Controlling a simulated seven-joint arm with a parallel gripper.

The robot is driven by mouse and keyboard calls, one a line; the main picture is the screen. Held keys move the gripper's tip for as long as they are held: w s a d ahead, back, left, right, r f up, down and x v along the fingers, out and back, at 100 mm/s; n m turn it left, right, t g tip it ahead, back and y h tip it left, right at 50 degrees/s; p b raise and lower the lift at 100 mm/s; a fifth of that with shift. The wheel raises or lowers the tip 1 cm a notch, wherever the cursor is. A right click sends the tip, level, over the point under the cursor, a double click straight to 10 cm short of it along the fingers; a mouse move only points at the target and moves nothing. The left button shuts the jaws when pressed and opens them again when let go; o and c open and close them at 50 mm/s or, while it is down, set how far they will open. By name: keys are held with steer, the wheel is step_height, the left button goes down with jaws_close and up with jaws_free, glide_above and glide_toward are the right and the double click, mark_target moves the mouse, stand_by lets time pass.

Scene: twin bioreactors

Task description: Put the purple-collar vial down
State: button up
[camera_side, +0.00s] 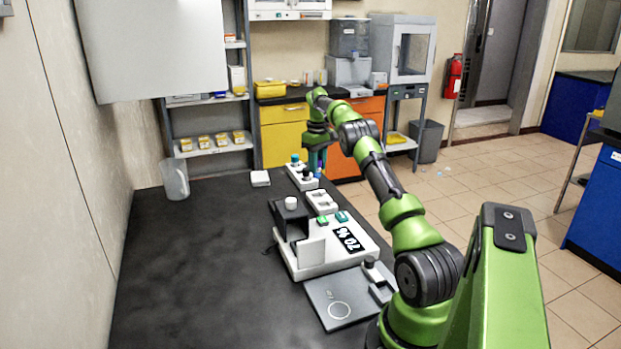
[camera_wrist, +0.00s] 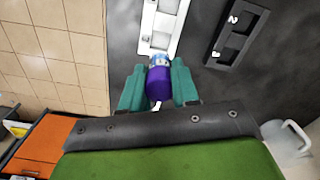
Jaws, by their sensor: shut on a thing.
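The purple-collar vial (camera_wrist: 158,82) sits between the two teal fingers of my gripper (camera_wrist: 159,86) in the wrist view. The gripper is shut on it; the vial's pale blue-white end points toward a white rack (camera_wrist: 161,28) just beyond. I cannot tell whether the vial touches the rack. In the side view my gripper (camera_side: 316,160) is low at the far end of the dark bench, by the white rack (camera_side: 303,181). A little purple shows there beside the fingers; most of the vial is hidden.
A teal-capped piece (camera_side: 295,158) stands at the rack's far end. Nearer are a black block (camera_side: 290,222), a white device with a display (camera_side: 330,250) and a grey plate (camera_side: 340,300). The bench's left side is clear.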

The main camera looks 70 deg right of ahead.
mark_target(317, 178)
step_height(317, 178, down, 8)
steer(key=shift+r, duration=0.15)
stand_by(0.4)
steer(key=o, duration=1)
steer(key=shift+f, duration=0.2)
